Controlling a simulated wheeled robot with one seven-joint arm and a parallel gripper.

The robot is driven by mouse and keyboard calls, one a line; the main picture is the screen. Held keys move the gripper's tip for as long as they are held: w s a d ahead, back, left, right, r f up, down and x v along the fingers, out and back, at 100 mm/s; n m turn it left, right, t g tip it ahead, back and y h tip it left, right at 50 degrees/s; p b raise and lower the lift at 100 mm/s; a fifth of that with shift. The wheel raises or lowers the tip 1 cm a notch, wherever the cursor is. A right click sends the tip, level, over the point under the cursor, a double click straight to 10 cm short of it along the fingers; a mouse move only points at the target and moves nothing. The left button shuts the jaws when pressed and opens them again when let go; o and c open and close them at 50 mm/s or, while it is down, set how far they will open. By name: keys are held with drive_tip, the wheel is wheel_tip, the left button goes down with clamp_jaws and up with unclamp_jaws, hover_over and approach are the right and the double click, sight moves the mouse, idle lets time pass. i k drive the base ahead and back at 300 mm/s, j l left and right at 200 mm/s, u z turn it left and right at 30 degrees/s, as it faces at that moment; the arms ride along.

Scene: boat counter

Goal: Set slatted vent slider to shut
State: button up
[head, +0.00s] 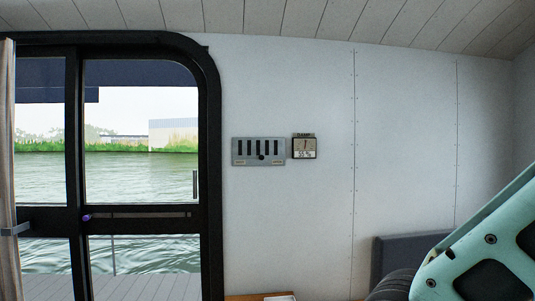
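The slatted vent (246,160) is a grey metal plate on the white wall, just right of the door frame. It has several dark upright slots that look open. A small dark knob (262,157) sits low on the plate, a little right of its middle. Small labels show along the lower edge, too small to read. My gripper is not in view; only a pale green part of my arm shows at the lower right, well away from the vent.
A small damp gauge (304,148) hangs just right of the vent. A dark-framed glass door (211,180) stands at left, with a curtain (8,170) at the edge. A wooden surface (245,297) and a dark grey seat back (400,250) are low down.

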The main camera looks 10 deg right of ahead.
sight(262, 157)
drive_tip(key=i+j, duration=0.3)
drive_tip(key=i, duration=0.2)
drive_tip(key=i+j, duration=0.3)
drive_tip(key=i, duration=0.25)
